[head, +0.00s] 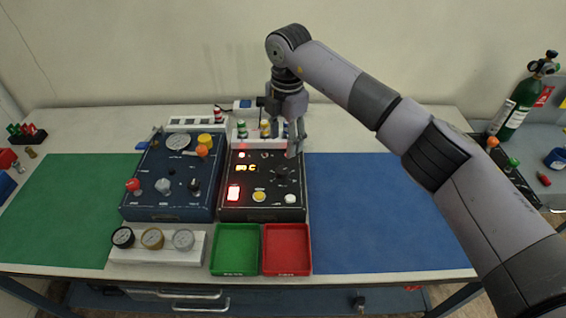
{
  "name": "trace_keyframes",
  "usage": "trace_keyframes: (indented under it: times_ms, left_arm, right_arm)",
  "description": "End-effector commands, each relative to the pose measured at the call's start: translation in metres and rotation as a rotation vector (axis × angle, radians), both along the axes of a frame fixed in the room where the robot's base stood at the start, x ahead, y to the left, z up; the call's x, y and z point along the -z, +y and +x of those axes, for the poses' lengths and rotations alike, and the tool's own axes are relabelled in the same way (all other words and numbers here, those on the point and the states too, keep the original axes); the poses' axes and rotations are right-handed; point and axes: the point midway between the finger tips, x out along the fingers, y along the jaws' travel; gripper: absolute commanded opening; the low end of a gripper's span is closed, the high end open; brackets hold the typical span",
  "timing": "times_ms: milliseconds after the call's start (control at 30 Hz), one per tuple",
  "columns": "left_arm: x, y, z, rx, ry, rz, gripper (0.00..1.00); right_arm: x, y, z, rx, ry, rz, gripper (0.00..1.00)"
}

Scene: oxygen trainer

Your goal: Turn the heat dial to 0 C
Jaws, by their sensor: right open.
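The black control box (262,208) stands at the middle of the table. A dark round dial (281,172), which looks like the heat dial, is on its upper right; its pointer setting is too small to read. An orange display (246,168) on the box ends in a "C", but its digits are not clear to me. My right gripper (288,146) points down over the back right of the box, just behind the dial, open and with nothing seen in it. I cannot tell its exact height above the panel. My left gripper is not in view.
A blue control box (150,208) with knobs stands directly left. Green (236,270) and red (286,272) trays lie in front, beside a white gauge stand (190,254). Small coloured fittings stand behind the black box. The blue mat (385,215) and green mat (70,210) are clear.

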Motion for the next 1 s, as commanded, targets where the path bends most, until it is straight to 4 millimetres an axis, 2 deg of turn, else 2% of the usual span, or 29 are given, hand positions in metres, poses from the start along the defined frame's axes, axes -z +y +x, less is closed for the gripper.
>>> trace_keyframes:
  times_ms: [167, 400, 500, 700, 933, 1000]
  left_arm:
    - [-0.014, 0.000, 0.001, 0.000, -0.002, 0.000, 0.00]
    - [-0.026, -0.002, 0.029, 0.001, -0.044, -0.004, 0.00]
    - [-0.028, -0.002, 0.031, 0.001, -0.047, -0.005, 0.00]
    - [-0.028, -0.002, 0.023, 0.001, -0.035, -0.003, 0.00]
    - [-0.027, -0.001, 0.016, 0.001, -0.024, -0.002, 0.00]
    - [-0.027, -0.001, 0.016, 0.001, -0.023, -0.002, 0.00]
  right_arm:
    - [0.038, 0.002, 0.001, 0.000, 0.004, 0.000, 0.49]
    - [0.084, 0.003, 0.003, 0.001, 0.001, 0.000, 0.49]
    - [0.097, 0.004, 0.003, 0.000, 0.001, 0.002, 0.49]
    - [0.109, 0.004, 0.004, 0.000, -0.002, 0.001, 0.49]
    - [0.110, 0.004, 0.004, 0.000, -0.002, 0.001, 0.49]
    - [0.110, 0.004, 0.004, 0.000, -0.002, 0.001, 0.46]
